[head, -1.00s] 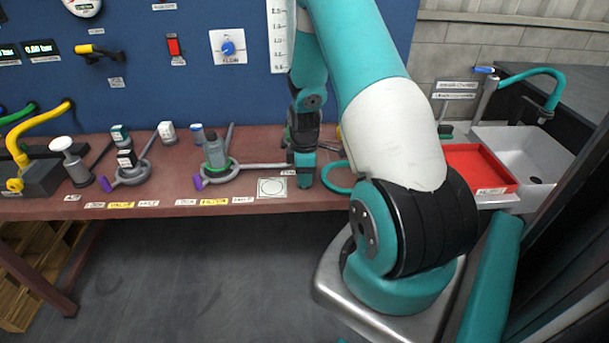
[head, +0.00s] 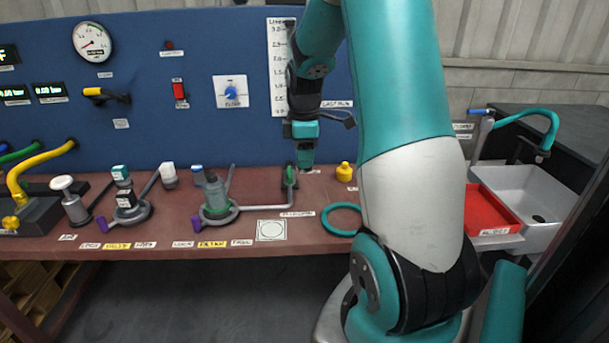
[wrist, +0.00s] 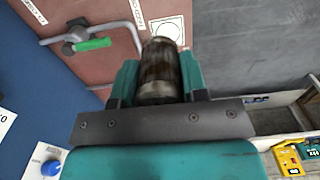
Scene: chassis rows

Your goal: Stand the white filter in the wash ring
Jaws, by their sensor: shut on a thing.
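My gripper (head: 306,160) hangs above the back of the bench, right of the pipe end. In the wrist view my gripper (wrist: 158,88) is shut on a stubby cylinder (wrist: 160,70), dark brown and streaked with a pale grey end. It does not look plainly white, and I cannot tell if it is the white filter. In the head view I cannot make it out between the fingers. A teal ring (head: 342,206) lies flat and empty on the bench, in front and to the right of the gripper. I cannot read whether it is the wash ring.
A grey pipe (head: 265,208) with a green handle (wrist: 93,44) runs below my gripper. A marked square (head: 272,238) lies left of the ring. A yellow knobbed piece (head: 345,172) stands behind it. A red tray (head: 494,208) and sink (head: 540,180) are at right.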

